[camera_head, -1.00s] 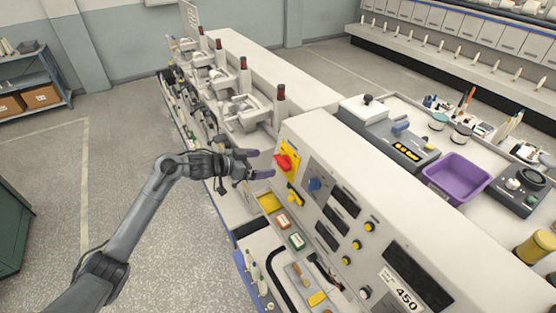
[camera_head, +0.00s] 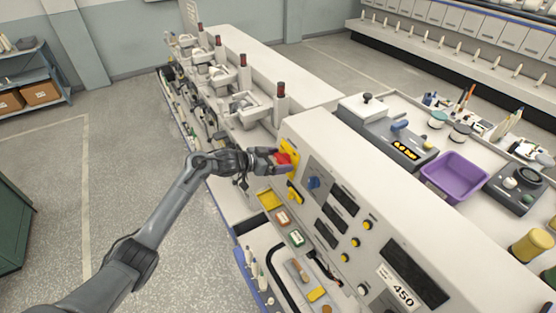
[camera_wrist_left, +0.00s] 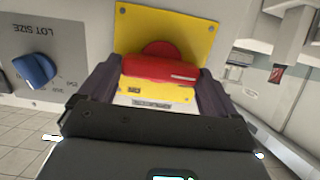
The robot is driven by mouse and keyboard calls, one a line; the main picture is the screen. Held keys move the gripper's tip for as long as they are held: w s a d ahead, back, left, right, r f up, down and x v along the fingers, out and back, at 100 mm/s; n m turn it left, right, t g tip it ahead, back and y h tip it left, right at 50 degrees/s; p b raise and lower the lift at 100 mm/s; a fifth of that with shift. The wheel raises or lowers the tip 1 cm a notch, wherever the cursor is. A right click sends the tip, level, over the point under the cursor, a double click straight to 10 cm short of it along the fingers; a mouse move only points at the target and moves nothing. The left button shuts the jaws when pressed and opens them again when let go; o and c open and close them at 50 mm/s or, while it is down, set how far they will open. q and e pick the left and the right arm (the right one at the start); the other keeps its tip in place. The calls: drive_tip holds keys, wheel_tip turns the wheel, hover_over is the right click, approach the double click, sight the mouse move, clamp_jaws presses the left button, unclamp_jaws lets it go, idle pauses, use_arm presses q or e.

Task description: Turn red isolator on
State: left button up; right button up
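The red isolator (camera_head: 283,159) is a red rotary handle on a yellow plate (camera_head: 293,148) on the sloped face of the white machine. In the left wrist view the red handle (camera_wrist_left: 160,68) lies crosswise on its yellow plate (camera_wrist_left: 195,32). My left gripper (camera_head: 279,160) is at the handle, with one dark finger at each end of it in the left wrist view (camera_wrist_left: 160,85). The fingers appear to touch the handle's ends, so the gripper looks shut on it. Part of the handle is hidden by the fingers in the head view. My right gripper is not in view.
A blue knob (camera_head: 314,183) labelled LOT SIZE in the wrist view sits beside the isolator. A yellow part (camera_head: 294,193) juts out below it. Yellow buttons and dark displays continue along the panel.

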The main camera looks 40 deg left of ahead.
use_arm(q)
drive_tip(key=c, duration=0.6)
